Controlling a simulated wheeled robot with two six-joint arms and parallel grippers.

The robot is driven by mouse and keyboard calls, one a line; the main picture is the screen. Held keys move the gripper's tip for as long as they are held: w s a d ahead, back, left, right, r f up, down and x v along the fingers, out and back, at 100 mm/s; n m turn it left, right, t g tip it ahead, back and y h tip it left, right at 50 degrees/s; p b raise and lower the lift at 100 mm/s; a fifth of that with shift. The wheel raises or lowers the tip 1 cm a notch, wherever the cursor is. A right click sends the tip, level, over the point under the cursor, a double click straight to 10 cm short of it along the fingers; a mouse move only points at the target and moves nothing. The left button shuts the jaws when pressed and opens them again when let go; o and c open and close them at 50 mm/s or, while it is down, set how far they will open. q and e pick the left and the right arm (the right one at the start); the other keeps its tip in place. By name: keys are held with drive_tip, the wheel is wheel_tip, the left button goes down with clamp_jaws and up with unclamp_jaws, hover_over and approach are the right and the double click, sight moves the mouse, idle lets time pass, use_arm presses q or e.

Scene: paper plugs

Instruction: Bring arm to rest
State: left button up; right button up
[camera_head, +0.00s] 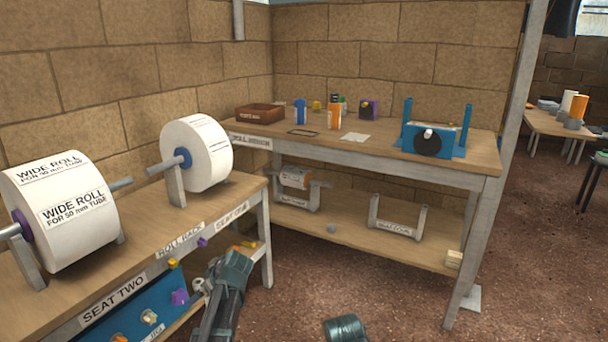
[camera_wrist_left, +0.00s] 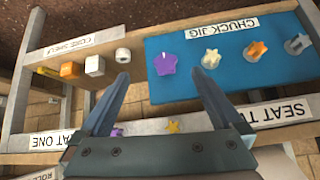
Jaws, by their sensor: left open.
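My left arm reaches up from the bottom of the head view, in front of the roll bench; its gripper (camera_wrist_left: 158,78) shows best in the left wrist view. Its two dark fingers are wide apart with nothing between them. They point toward the lower shelf, near the blue chuck jig (camera_wrist_left: 225,62), and I cannot tell how close they are. The jig carries a purple star-shaped plug (camera_wrist_left: 166,63) and several other plugs. A dark rounded part (camera_head: 345,328) at the bottom edge of the head view seems to be mine. No right gripper fingers show.
Two wide paper rolls (camera_head: 75,205) (camera_head: 203,152) sit on stands on the left bench. The back bench (camera_head: 375,150) holds a brown tray (camera_head: 260,113), bottles and a blue fixture (camera_head: 436,138). Small blocks (camera_wrist_left: 95,66) lie beside the jig. The floor (camera_head: 380,285) between benches looks clear.

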use_arm(q)
drive_tip(key=s+d+m+g+h+p, duration=0.25)
drive_tip(key=s+d+m, duration=0.55)
drive_tip(key=s+d, duration=0.5)
drive_tip(key=s+d+m+g+h+p, duration=0.15)
drive_tip(key=s+d+m+h, duration=0.25)
drive_tip(key=s+d+m, duration=0.9)
drive_tip(key=w+d+r+n+p, duration=0.1)
drive_tip(key=r+n+p, duration=0.1)
drive_tip(key=r+p, duration=1.6)
drive_tip(key=w+d+r+n+p, duration=0.1)
drive_tip(key=d+r+n+p, duration=0.1)
drive_tip(key=r+p, duration=1.7)
drive_tip(key=shift+n+p, duration=0.4)
drive_tip(key=shift+n, duration=0.3)
drive_tip(key=shift+w, duration=0.1)
drive_tip(key=shift+c, duration=0.2)
